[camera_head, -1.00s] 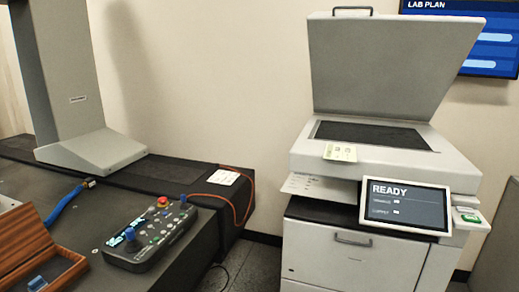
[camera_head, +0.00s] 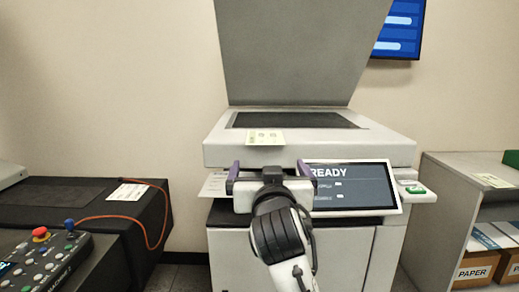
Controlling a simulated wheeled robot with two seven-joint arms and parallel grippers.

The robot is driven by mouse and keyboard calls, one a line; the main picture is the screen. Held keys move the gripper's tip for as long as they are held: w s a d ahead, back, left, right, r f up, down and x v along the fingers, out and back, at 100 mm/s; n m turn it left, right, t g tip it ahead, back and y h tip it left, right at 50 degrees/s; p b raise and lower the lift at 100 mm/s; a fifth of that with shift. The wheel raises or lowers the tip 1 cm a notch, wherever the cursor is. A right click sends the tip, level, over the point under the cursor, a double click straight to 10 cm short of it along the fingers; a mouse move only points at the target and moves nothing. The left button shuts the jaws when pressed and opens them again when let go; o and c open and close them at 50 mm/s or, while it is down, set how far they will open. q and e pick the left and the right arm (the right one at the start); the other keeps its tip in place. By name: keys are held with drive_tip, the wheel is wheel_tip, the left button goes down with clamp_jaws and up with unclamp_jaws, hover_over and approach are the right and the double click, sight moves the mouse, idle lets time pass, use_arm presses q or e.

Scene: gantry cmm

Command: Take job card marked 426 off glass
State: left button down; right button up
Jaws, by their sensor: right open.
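A pale yellow-green card (camera_head: 265,137) lies at the front edge of the copier's top, partly overhanging the front rim. Its print is too small to read, so I cannot confirm the number 426. The dark scanner glass (camera_head: 300,120) is behind it, under the raised lid. My right gripper (camera_head: 268,170) is open, with purple-tipped fingers spread wide to the left and right. It is in front of the copier, just below the card in the picture, and apart from it. My left gripper is not in view.
The copier's raised lid (camera_head: 300,50) stands behind the glass. A READY screen (camera_head: 352,186) is right of my gripper, and a paper sheet (camera_head: 214,184) shows left of it. A control pendant (camera_head: 45,262) and another card (camera_head: 128,194) lie on the left table. Shelves (camera_head: 470,185) stand right.

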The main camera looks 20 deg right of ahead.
drive_tip(key=shift+r+x, duration=0.3)
drive_tip(key=shift+x, duration=1.45)
drive_tip(key=shift+r+x, duration=0.25)
drive_tip(key=shift+x, duration=1.55)
drive_tip(key=shift+r+x, duration=0.3)
drive_tip(key=shift+x, duration=1.45)
drive_tip(key=c, duration=1.1)
drive_tip(key=shift+a, duration=0.1)
